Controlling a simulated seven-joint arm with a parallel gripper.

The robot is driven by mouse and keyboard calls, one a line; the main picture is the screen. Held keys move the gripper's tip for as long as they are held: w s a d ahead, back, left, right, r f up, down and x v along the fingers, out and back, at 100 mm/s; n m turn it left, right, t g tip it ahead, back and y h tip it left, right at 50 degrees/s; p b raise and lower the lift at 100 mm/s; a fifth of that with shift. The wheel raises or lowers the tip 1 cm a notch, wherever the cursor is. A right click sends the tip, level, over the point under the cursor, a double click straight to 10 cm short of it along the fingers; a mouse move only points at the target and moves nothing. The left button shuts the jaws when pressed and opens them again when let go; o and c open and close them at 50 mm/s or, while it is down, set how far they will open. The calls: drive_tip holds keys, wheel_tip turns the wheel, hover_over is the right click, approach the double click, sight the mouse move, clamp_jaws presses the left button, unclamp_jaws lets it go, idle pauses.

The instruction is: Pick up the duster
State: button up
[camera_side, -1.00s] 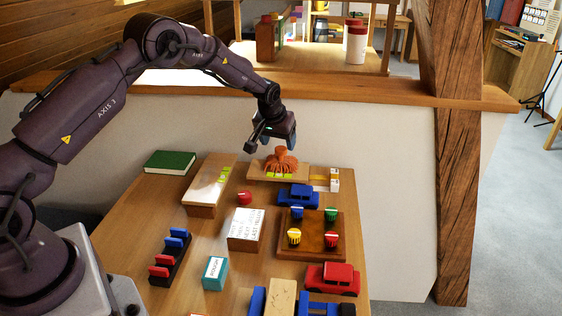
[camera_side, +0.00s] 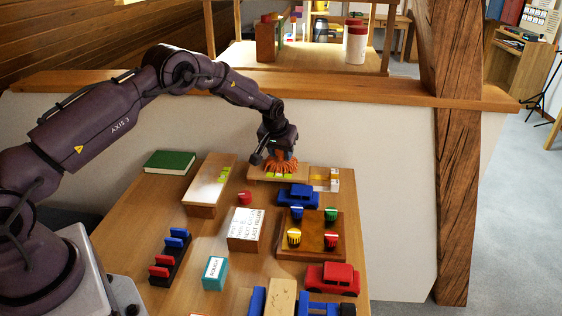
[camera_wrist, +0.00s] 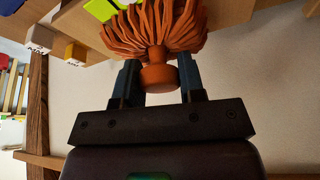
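The duster is an orange, mop-like tuft with a round orange knob. In the side view the duster (camera_side: 284,167) stands on a low wooden block (camera_side: 257,171) at the back of the table, with my gripper (camera_side: 277,154) right over it and hiding its top. In the wrist view the duster (camera_wrist: 153,34) fills the top middle. Its knob lies between the two blue-grey fingers of my gripper (camera_wrist: 160,78). The fingers stand apart, one on each side of the knob; a narrow gap shows at the left finger, and contact at the right is unclear.
A blue car (camera_side: 298,195) stands just in front of the block. A long wooden box (camera_side: 202,200) with a white top lies to the left, and a red knob (camera_side: 244,198) stands between. The low wall (camera_side: 370,150) rises close behind the table.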

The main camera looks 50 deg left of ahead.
drive_tip(key=shift+r, duration=0.5)
wheel_tip(320, 180, up, 2)
drive_tip(key=shift+r, duration=0.25)
drive_tip(key=s+d+r, duration=0.4)
drive_tip(key=s+r, duration=0.5)
drive_tip(key=s, duration=0.4)
drive_tip(key=shift+s+r, duration=0.2)
drive_tip(key=shift+r, duration=0.05)
